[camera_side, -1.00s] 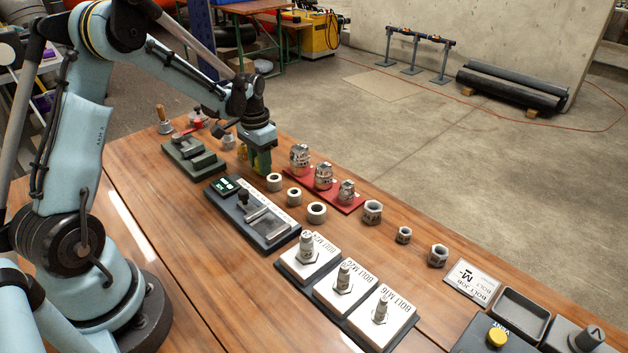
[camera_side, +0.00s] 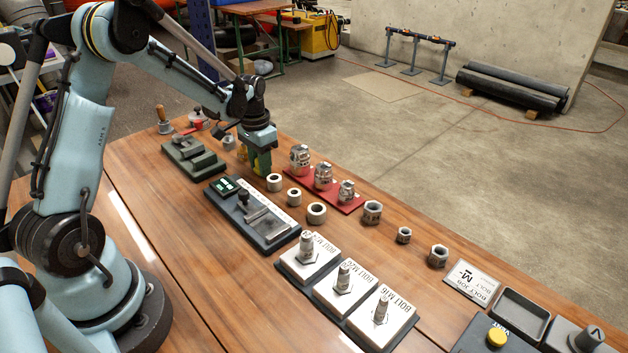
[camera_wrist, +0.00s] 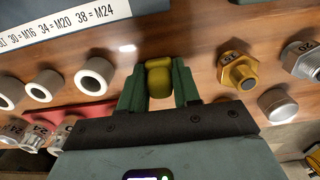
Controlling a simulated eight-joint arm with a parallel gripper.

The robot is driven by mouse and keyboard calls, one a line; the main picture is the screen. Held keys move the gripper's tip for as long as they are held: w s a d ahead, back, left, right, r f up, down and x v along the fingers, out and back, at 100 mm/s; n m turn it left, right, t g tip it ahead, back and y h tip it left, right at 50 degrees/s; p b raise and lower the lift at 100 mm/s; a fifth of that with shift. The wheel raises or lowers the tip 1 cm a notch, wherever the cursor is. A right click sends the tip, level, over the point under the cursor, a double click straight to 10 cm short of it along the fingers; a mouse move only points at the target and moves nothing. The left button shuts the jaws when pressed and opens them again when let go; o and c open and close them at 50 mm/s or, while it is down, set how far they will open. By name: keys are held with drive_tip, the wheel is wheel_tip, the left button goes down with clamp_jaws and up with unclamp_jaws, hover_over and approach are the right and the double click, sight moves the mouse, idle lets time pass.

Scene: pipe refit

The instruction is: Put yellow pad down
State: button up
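The yellow pad (camera_wrist: 159,80) is a small rounded yellow block between the two green fingers of my gripper (camera_wrist: 159,88) in the wrist view. The fingers press it from both sides. In the side view my gripper (camera_side: 261,162) points down at the far part of the wooden bench, left of the red tray. The fingers mostly hide the pad there. The pad is very near the bench top; I cannot tell whether it touches.
White rings (camera_side: 274,182) stand close in front of my gripper. A red tray (camera_side: 340,202) with several metal fittings is to its right. A grey gauge block (camera_side: 252,212) lies nearer me.

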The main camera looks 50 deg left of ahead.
wheel_tip(320, 180, up, 12)
drive_tip(key=shift+s+r, duration=0.1)
drive_tip(key=s+d+t, duration=0.2)
drive_tip(key=s+d, duration=0.1)
drive_tip(key=d, duration=0.2)
drive_tip(key=s+d+r+t, duration=0.1)
drive_tip(key=s+d+t, duration=0.1)
drive_tip(key=s+d, duration=0.2)
drive_tip(key=s+d+t, duration=0.3)
drive_tip(key=s+d, duration=0.1)
drive_tip(key=d, duration=0.4)
drive_tip(key=shift+s+d+r, duration=0.2)
drive_tip(key=shift+d+r, duration=0.05)
drive_tip(key=shift+r, duration=0.15)
drive_tip(key=shift+o, duration=0.5)
